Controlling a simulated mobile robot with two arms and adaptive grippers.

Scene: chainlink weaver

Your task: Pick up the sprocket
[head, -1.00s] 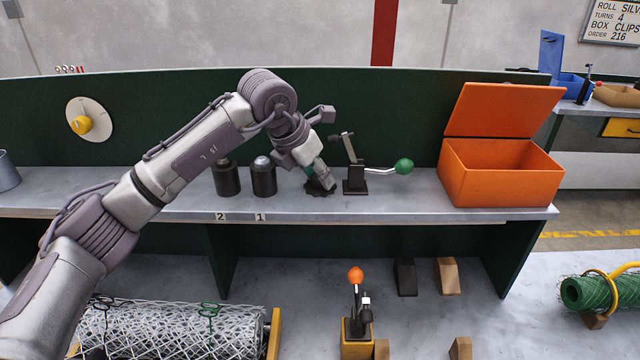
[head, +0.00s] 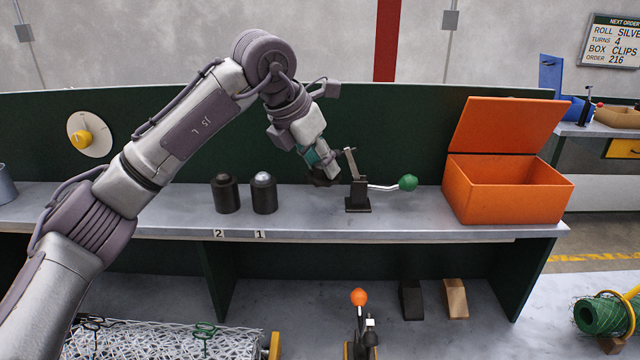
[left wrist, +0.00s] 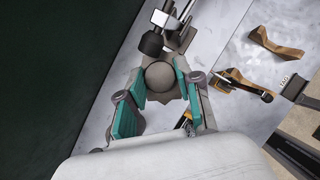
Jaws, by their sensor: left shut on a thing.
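The sprocket (head: 321,179) is a dark toothed disc. In the left wrist view it is brown-grey, with a round hub (left wrist: 163,77) and teeth showing around it. My left gripper (head: 318,164) comes down on it from above, with teal pads on both sides of the hub, and is shut on it. The sprocket is held a little above the grey shelf (head: 300,222), just left of the clamp with the green knob. The gripper fingers also show in the left wrist view (left wrist: 160,92). My right gripper is not in view.
The clamp (head: 358,195) with its green knob (head: 408,183) stands close to the right of the sprocket. Two black cylinders (head: 225,195) (head: 264,196) stand to the left. An open orange box (head: 505,195) is at the right. A dark green panel (head: 400,125) rises behind.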

